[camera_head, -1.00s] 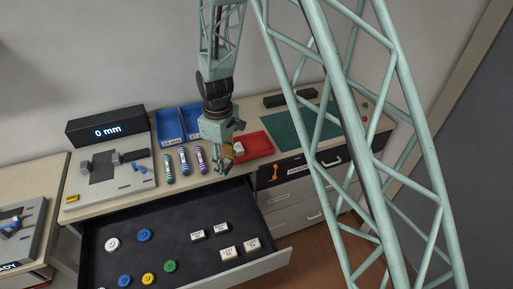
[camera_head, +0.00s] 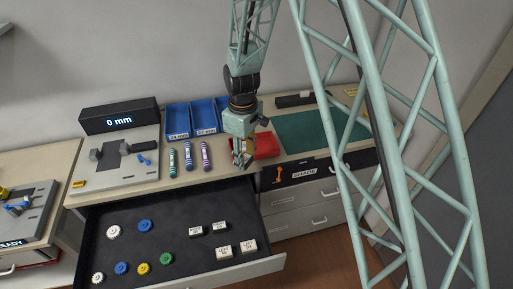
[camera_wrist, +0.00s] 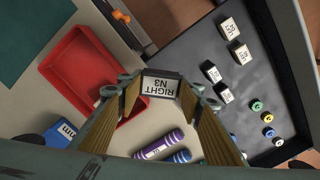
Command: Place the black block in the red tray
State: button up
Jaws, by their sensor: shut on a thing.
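My gripper (camera_wrist: 160,98) is shut on a block (camera_wrist: 161,84) with dark sides and a white face reading "RIGHT N3". In the wrist view the block sits between the two fingers, just beside the right rim of the red tray (camera_wrist: 66,98). The tray's visible floor is empty. In the head view my gripper (camera_head: 243,160) is in front of the left part of the red tray (camera_head: 268,146) and hides some of it. The held block is hard to make out there. I cannot tell its height above the counter.
An open drawer (camera_head: 170,215) holds several labelled blocks and coloured gears. Blue bins (camera_head: 178,120) are behind. A green mat (camera_head: 310,132) lies right of the tray. A display (camera_head: 119,120) reads "0 mm".

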jog(key=p, duration=0.2)
send_over(264, 147)
jog(key=shift+f, duration=0.75)
jog(key=shift+f, duration=0.1)
jog(key=shift+f+p, duration=0.45)
jog(key=shift+f, duration=1.2)
jog(key=shift+f, duration=0.15)
jog(key=o, duration=0.8)
